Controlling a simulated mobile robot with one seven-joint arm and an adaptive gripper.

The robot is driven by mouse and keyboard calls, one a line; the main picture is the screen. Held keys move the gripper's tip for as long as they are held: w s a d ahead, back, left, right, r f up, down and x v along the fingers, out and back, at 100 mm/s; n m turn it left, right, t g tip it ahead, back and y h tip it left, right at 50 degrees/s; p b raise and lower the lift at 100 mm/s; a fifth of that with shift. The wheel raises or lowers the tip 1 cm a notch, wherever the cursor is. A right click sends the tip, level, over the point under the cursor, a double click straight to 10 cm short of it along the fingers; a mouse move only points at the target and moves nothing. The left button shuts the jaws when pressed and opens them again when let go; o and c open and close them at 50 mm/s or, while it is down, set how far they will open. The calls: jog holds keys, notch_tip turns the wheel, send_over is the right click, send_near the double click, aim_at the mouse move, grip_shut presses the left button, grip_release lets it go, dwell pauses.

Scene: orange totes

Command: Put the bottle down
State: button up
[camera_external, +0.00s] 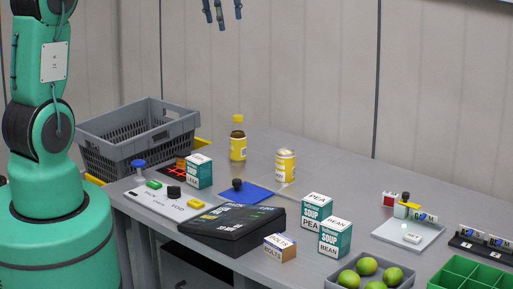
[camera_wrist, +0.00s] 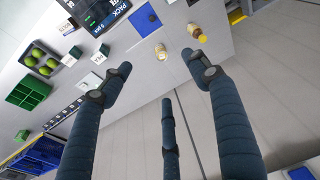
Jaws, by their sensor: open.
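The bottle (camera_external: 238,142), dark with a yellow label and yellow cap, stands upright on the grey table (camera_external: 340,178) near its back edge. It also shows in the wrist view (camera_wrist: 196,32), near the tip of the right finger but well beyond it. My gripper (camera_external: 222,12) is at the top of the external view, high above the table, with only its fingertips in frame. In the wrist view my gripper (camera_wrist: 158,78) has its fingers spread wide with nothing between them. The bottle is apart from the fingers.
A yellow can (camera_external: 285,166) stands right of the bottle, beside a blue mat (camera_external: 247,193). A grey crate (camera_external: 150,130) is at the left. The table's back strip right of the can is clear.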

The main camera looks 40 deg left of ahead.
jog(key=s+d+r+m+t, duration=0.1)
jog(key=s+d+r, duration=0.2)
jog(key=s, duration=0.7)
jog(key=s+d+r+t, duration=0.1)
jog(key=s+d+r, duration=0.2)
jog(key=s, duration=0.7)
jog(key=s+d+f, duration=0.1)
jog(key=s+f, duration=0.1)
jog(key=s, duration=0.6)
jog(key=s+d+f+t, duration=0.1)
jog(key=s+d, duration=0.1)
jog(key=s, duration=0.6)
jog(key=shift+d+f+m, duration=0.25)
jog(key=shift+f+m, duration=0.15)
notch_tip(320, 180, down, 13)
jog(key=b, duration=1.3)
